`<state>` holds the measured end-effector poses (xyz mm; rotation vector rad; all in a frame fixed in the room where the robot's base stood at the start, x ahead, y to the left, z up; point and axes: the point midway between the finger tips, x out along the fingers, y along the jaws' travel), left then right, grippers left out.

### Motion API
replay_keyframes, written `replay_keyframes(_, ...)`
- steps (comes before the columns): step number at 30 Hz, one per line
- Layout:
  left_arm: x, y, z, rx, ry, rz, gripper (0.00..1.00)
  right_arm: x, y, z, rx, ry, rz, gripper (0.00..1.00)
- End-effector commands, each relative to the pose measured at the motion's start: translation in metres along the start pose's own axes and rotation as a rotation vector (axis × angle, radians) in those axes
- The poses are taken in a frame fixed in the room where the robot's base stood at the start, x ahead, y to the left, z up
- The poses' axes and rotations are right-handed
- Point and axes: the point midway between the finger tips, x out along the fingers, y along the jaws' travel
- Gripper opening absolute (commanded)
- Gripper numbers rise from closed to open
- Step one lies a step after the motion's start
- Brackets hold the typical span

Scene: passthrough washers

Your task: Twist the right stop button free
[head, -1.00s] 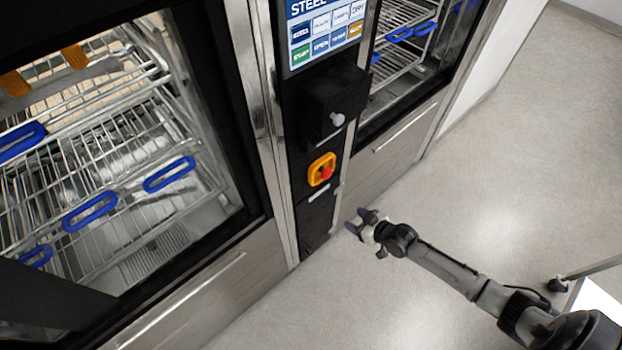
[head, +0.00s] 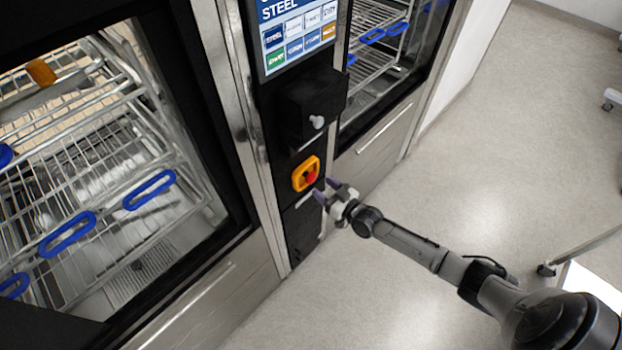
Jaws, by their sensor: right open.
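The stop button (head: 310,178) is a red knob inside a yellow-orange surround (head: 299,176). It sits on the black panel between two washers, below a dark box with a grey knob. My right gripper (head: 325,189) comes in from the lower right. I cannot tell how much depth lies between the fingertips and the panel. My left gripper is not in view.
The dark box (head: 311,104) with its grey knob (head: 317,122) juts out above the button. A touchscreen (head: 297,36) is above that. Washers with glass doors and wire racks (head: 110,150) stand on both sides. The floor (head: 480,150) at the right is mostly clear.

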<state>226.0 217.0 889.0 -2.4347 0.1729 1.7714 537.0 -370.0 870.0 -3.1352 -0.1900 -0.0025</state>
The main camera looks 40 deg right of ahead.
Motion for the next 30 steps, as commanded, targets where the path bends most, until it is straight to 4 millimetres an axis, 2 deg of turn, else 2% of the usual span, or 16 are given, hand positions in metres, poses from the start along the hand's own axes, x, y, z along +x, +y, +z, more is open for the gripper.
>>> replay_keyframes(1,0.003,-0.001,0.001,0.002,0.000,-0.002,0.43,0.011,0.000,0.000,-0.001,0.002,0.000,0.55)
replay_keyframes(6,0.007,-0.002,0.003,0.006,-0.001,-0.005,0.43,0.035,0.000,0.001,-0.001,0.001,0.000,0.55)
replay_keyframes(12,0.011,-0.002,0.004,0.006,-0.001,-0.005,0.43,0.053,0.000,0.001,-0.001,0.000,0.000,0.55)
replay_keyframes(26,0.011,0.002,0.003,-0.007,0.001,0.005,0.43,0.060,0.000,0.000,-0.001,-0.002,-0.001,0.55)
replay_keyframes(30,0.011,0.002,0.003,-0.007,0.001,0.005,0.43,0.060,0.000,0.000,-0.001,-0.001,-0.001,0.44)
